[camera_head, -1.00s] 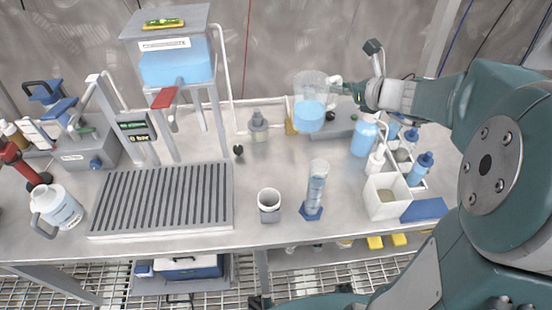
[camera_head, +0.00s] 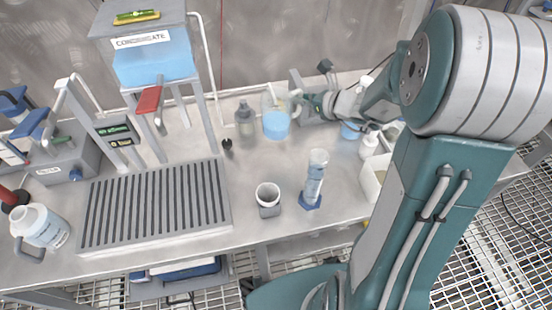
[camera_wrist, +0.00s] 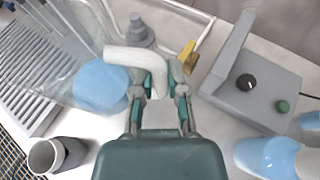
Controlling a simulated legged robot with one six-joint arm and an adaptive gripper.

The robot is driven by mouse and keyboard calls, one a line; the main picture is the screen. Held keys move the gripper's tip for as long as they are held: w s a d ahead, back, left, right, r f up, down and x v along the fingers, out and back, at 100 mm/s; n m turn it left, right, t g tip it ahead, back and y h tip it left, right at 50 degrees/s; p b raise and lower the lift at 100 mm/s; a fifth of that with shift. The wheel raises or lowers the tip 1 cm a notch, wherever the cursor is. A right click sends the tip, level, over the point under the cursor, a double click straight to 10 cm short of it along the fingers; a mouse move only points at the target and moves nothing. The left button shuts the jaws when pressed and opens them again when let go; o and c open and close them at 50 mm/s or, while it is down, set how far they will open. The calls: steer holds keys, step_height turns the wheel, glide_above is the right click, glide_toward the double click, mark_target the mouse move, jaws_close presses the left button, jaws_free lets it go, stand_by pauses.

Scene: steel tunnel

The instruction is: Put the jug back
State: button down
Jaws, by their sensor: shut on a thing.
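The clear jug (camera_head: 276,122) holds blue liquid and has a white handle. In the head view it is at the back of the bench, right of the grey bottle. My gripper (camera_head: 305,100) is shut on its handle from the right. In the wrist view the white handle (camera_wrist: 140,58) sits between the fingers of my gripper (camera_wrist: 163,85), and the jug's clear body with blue liquid (camera_wrist: 100,85) is to the left. The jug looks about upright in the head view. I cannot tell whether its base touches the bench.
A grey bottle (camera_head: 245,118) stands close left of the jug. A grey device with knobs (camera_wrist: 250,85) is close right. The condensate tank (camera_head: 152,60) and slatted drain tray (camera_head: 155,205) are left. A white cup (camera_head: 268,195) and measuring cylinder (camera_head: 315,180) stand in front, with clear bench between.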

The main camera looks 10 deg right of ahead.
steer(key=shift+a+f, duration=0.2)
steer(key=shift+f, duration=1)
step_height(320, 180, down, 10)
steer(key=shift+s+d+r, duration=0.1)
steer(key=shift+d, duration=0.05)
steer(key=shift+d+f, duration=0.1)
steer(key=shift+f, duration=0.15)
steer(key=shift+d, duration=0.1)
steer(key=c, duration=0.7)
jaws_free()
